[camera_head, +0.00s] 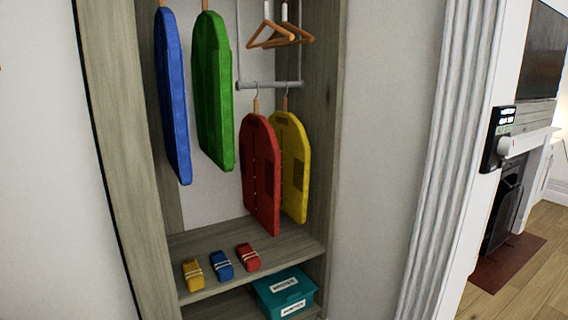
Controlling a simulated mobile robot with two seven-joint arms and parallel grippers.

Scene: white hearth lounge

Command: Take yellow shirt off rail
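The yellow shirt (293,165) hangs by a hanger hook from the low grey rail (270,85) at the right side of the wardrobe. The red shirt (260,175) hangs on the same rail, to its left and in front, and hides part of the yellow shirt's left side. The yellow shirt's lower end is close above the shelf. Neither of my grippers shows in this view.
Blue (173,95) and green (212,90) shirts hang higher at left. Empty wooden hangers (281,36) hang above the low rail. Folded yellow, blue and red items lie on the shelf (205,243). A teal box (285,292) sits below. The wardrobe's right side panel (333,140) stands beside the yellow shirt.

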